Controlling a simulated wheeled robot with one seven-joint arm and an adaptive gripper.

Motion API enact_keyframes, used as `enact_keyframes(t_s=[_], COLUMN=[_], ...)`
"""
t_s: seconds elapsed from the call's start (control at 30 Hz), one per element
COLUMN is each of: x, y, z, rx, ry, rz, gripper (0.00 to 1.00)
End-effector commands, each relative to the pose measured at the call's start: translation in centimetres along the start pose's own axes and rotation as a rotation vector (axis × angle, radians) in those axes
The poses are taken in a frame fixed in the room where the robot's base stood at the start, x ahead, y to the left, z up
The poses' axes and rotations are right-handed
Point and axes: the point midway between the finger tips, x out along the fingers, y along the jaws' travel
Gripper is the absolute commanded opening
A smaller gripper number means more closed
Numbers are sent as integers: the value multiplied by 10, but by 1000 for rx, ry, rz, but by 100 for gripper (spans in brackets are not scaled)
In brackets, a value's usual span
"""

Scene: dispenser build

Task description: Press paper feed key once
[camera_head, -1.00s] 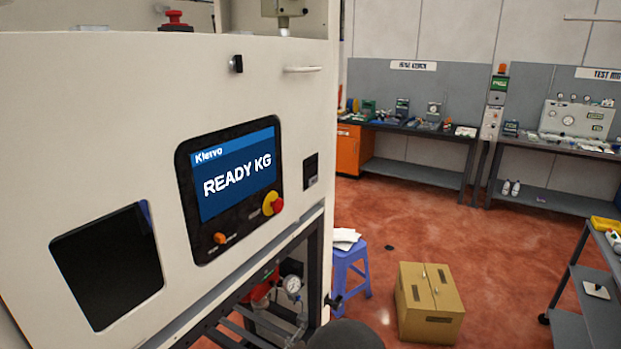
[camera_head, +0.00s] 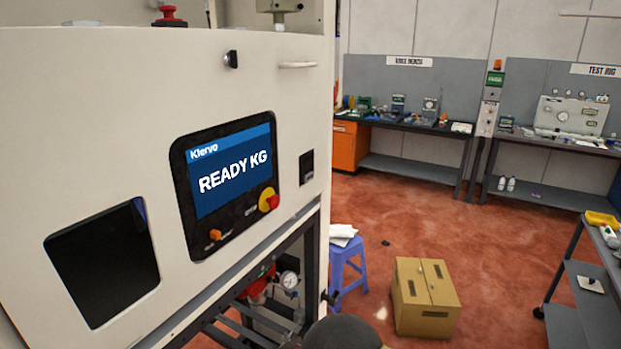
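The cream dispenser cabinet (camera_head: 100,140) fills the left of the view. Its black control panel (camera_head: 182,205) has a blue screen (camera_head: 231,170) reading "Klervo" and "READY KG". Below the screen are a small orange control (camera_head: 215,235) and a red knob on a yellow base (camera_head: 269,200). Their small labels are too blurred to read. A small dark module (camera_head: 306,166) sits to the right of the panel. I cannot tell which control is the paper feed key. My gripper is not in view. A dark rounded shape at the bottom edge seems to be part of my arm.
A blue stool (camera_head: 347,265) with white papers on it and a cardboard box (camera_head: 425,297) stand on the red floor right of the cabinet. A grey cart (camera_head: 590,275) is at the right edge. Workbenches (camera_head: 410,125) line the back wall. Open floor lies between.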

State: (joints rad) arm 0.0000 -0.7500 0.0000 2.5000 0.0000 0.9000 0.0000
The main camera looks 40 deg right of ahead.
Motion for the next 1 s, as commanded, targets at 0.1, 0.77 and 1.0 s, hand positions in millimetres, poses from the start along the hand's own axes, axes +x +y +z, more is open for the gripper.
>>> enact_keyframes(t_s=[0.1, 0.77, 1.0], x=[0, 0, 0], y=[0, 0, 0], z=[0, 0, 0], rx=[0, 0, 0], ry=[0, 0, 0], rz=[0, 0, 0], gripper=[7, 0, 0])
